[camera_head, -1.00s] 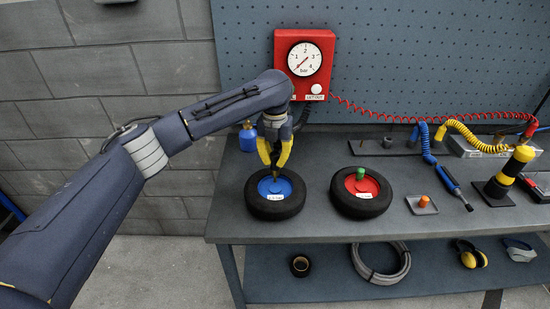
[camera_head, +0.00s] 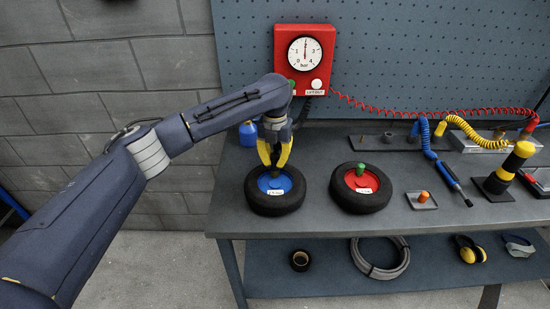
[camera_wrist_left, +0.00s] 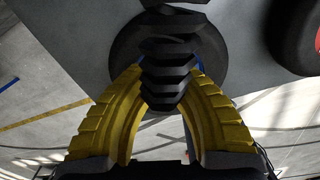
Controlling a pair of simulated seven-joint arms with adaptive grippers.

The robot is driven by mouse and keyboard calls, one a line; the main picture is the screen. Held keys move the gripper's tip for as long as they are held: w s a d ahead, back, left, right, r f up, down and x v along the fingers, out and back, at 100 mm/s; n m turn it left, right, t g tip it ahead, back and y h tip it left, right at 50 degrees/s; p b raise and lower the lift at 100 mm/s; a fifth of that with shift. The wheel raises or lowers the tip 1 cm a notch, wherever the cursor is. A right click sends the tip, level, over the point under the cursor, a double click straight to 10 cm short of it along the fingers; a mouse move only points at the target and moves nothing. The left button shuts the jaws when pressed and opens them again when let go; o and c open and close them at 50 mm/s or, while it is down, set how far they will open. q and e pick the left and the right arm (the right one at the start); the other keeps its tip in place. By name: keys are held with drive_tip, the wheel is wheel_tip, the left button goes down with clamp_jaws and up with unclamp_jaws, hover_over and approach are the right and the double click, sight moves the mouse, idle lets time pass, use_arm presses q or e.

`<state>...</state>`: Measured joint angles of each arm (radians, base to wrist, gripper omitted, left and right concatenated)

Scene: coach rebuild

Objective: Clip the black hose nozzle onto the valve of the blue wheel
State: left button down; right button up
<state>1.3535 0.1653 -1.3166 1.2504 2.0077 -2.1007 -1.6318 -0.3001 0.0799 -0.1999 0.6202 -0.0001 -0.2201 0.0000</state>
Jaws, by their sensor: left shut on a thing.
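The blue wheel (camera_head: 256,202) is a black tyre with a blue hub, lying flat near the left front of the bench. My left gripper (camera_head: 274,168), with yellow fingers, points down over its hub. It is shut on the black hose nozzle, whose ribbed black hose (camera_wrist_left: 172,65) shows between the fingers in the left wrist view. The nozzle's tip and the valve are hidden by the fingers and hose, so I cannot see how they meet. The tyre (camera_wrist_left: 213,60) lies behind the hose in that view. My right gripper is not in view.
A red wheel (camera_head: 345,196) with a green cap lies close to the right. A red gauge box (camera_head: 318,75) hangs on the pegboard, its needle upright. A blue bottle (camera_head: 247,134) stands behind the gripper. Right are an orange-capped plate (camera_head: 412,202) and a yellow-black tool (camera_head: 507,165).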

use_arm(q)
drive_tip(key=shift+r, duration=0.1)
drive_tip(key=c, duration=1.3)
unclamp_jaws()
